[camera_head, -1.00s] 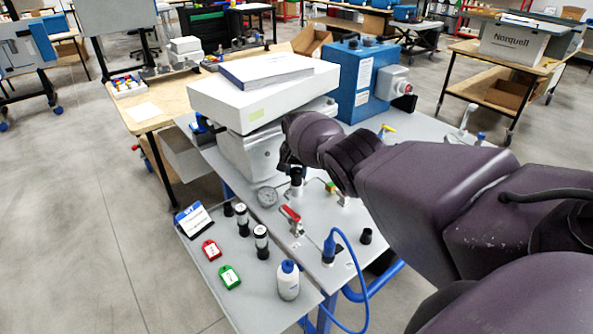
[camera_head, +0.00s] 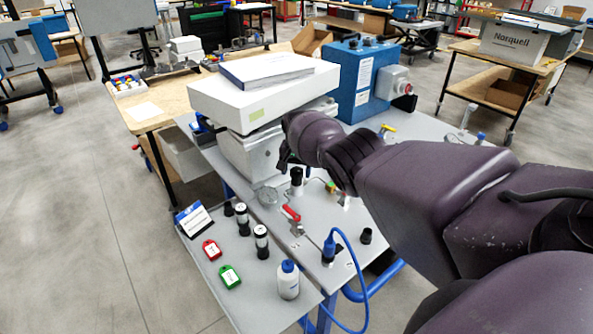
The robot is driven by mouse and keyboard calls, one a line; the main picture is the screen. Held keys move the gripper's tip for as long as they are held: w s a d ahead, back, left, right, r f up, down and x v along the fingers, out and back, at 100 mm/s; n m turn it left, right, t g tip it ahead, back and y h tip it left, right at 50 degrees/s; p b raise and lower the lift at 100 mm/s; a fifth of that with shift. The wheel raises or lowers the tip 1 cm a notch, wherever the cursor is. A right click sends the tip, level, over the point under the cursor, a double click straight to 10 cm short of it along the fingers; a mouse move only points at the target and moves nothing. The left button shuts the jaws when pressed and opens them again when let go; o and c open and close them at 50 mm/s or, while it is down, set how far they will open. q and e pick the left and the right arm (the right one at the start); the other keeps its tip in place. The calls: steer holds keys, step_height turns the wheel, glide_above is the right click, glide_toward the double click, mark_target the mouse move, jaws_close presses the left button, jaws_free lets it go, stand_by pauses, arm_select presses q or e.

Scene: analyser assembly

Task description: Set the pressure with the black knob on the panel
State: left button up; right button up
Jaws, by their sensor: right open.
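The black knob (camera_head: 297,175) stands upright on the grey panel (camera_head: 327,217), just behind the red-handled valve. My right gripper (camera_head: 284,160) hangs just above and left of the knob. It is open and empty, with a small gap to the knob; the wrist hides part of its fingers. A round pressure gauge (camera_head: 266,196) sits left of the knob, and its reading is too small and pale to make out. My left gripper is out of view.
A red valve lever (camera_head: 291,212), a blue connector with hose (camera_head: 329,246) and a black cap (camera_head: 366,236) stand near. A white-topped box (camera_head: 262,95) stands behind.

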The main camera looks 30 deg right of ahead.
mark_target(297, 170)
step_height(297, 170, up, 9)
steer(key=p, duration=0.4)
steer(key=shift+f, duration=0.15)
steer(key=shift+r+p, duration=0.3)
steer(key=shift+r, duration=0.6)
